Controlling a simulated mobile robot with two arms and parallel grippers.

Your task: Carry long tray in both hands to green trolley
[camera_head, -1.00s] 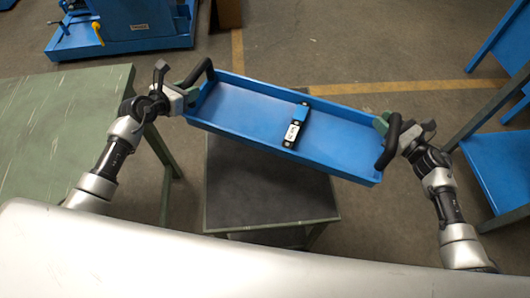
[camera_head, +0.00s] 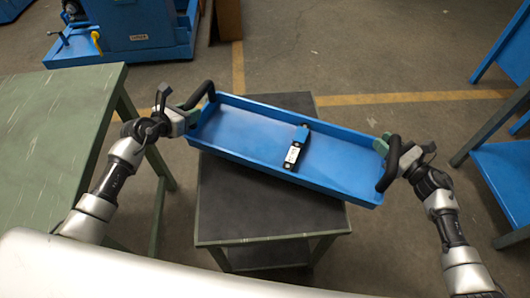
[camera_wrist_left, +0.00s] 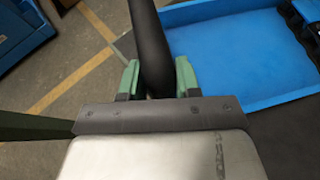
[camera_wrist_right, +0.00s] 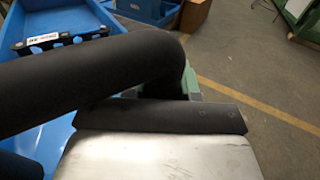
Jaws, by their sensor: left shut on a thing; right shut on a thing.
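The long blue tray (camera_head: 245,130) hangs between my two grippers in the head view, tilted down to the right in the picture. A small black part with a white label (camera_head: 294,150) lies in it. My left gripper (camera_head: 193,115) is shut on the tray's black left handle (camera_head: 203,93); the left wrist view shows green fingers either side of this handle (camera_wrist_left: 152,50). My right gripper (camera_head: 388,147) is shut on the right handle (camera_head: 389,172), which hides most of the fingers in the right wrist view (camera_wrist_right: 110,65). A dark-topped trolley with greenish edges (camera_head: 245,205) stands below the tray; contact cannot be told.
A green table (camera_head: 50,140) stands at the left, close to my left arm. A blue machine (camera_head: 135,30) is at the back left. Blue shelving (camera_head: 505,165) stands at the right near my right arm. Floor with yellow lines (camera_head: 400,97) is clear behind the tray.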

